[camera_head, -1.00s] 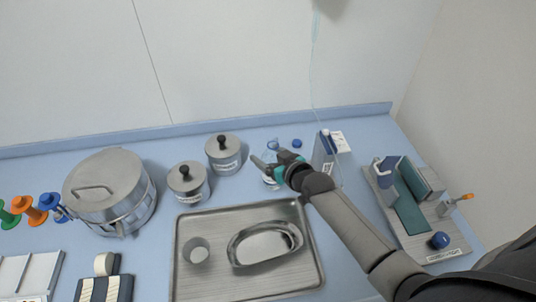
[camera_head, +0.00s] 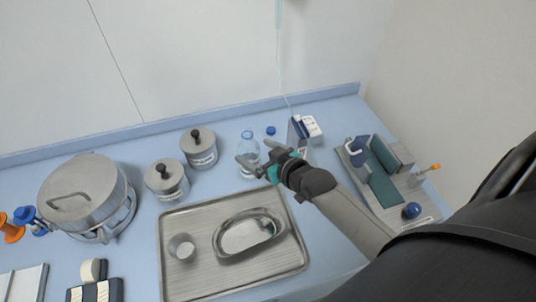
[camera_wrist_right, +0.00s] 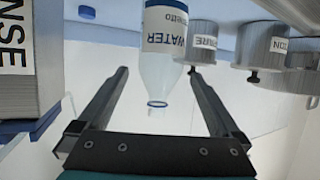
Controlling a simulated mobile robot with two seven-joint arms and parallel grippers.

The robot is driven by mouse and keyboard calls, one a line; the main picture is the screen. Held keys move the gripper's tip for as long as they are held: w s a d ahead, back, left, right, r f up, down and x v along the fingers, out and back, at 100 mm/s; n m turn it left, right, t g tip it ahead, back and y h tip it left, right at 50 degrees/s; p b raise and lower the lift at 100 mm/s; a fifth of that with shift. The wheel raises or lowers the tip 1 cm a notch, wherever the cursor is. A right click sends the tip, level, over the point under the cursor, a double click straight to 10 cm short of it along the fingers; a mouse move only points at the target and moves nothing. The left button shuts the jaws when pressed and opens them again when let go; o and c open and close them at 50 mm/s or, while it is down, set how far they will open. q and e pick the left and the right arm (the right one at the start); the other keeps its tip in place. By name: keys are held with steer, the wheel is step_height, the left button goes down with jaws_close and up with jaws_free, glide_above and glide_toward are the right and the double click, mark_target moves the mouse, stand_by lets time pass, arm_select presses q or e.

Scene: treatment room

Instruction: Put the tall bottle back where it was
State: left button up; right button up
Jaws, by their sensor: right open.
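The tall bottle (camera_head: 248,146) is clear, with a pale label, and stands upright on the blue counter behind the metal tray. In the right wrist view, the bottle (camera_wrist_right: 164,50) appears upside down with a "WATER" label, its neck between the two fingers in the picture. My right gripper (camera_head: 257,153) is open at the near side of the bottle, its fingers spread and empty-looking. It also shows in the right wrist view (camera_wrist_right: 157,80). Its fingers partly hide the bottle's lower part in the head view. I see a gap to each finger. My left gripper is not in view.
Two lidded steel jars (camera_head: 199,149) stand left of the bottle. A blue cap (camera_head: 271,130) and a blue-white box (camera_head: 298,133) are to its right. The steel tray (camera_head: 175,275) lies in front, with a cup and a dish. A loaded board (camera_head: 427,209) is at right.

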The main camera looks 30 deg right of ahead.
steer(key=shift+v, duration=2.5)
